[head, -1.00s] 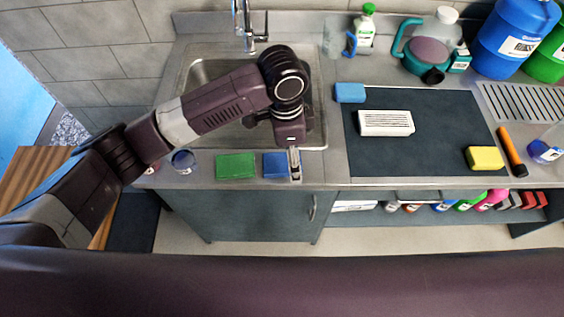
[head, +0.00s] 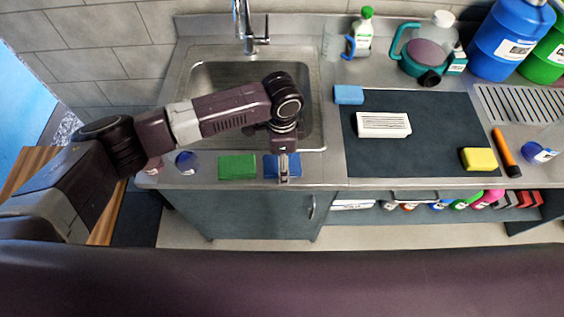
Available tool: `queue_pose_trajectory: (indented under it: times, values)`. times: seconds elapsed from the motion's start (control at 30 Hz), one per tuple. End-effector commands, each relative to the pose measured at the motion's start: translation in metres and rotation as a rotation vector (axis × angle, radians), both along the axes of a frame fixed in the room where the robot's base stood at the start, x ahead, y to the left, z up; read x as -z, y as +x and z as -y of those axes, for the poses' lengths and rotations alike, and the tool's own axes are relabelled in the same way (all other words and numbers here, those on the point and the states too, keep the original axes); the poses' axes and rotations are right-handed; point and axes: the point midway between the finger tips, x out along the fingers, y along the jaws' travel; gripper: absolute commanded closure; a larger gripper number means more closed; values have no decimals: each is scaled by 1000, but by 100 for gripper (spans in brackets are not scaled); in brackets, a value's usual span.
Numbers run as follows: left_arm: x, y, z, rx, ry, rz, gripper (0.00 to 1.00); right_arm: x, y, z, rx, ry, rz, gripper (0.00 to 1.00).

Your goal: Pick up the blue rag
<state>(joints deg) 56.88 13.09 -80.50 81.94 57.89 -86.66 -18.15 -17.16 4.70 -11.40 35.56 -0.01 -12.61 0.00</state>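The blue rag (head: 295,166) is a flat, folded rectangle on the front rim of the counter, in front of the sink, just right of a similar green rag (head: 237,167). My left gripper (head: 284,176) points down over the middle of the blue rag and hides a strip of it. Its fingers look like one narrow shape from here, so I cannot tell whether they are open or whether they touch the rag. My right gripper is not in view.
The sink (head: 205,80) lies behind the rags, with a faucet (head: 245,35). A dark mat (head: 430,150) to the right holds a white vented block (head: 383,124) and a yellow sponge (head: 478,159). A light-blue sponge (head: 348,94) sits at its back left corner.

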Motion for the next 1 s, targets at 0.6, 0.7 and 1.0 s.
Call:
queue_pose_trajectory:
  times: [0.6, 0.7, 1.0]
  values:
    - [-1, 0, 1, 0, -1, 0, 75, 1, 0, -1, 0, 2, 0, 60]
    - [-1, 0, 1, 0, -1, 0, 75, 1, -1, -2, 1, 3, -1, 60]
    - [-18, 1, 2, 0, -5, 2, 75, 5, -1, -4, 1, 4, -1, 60]
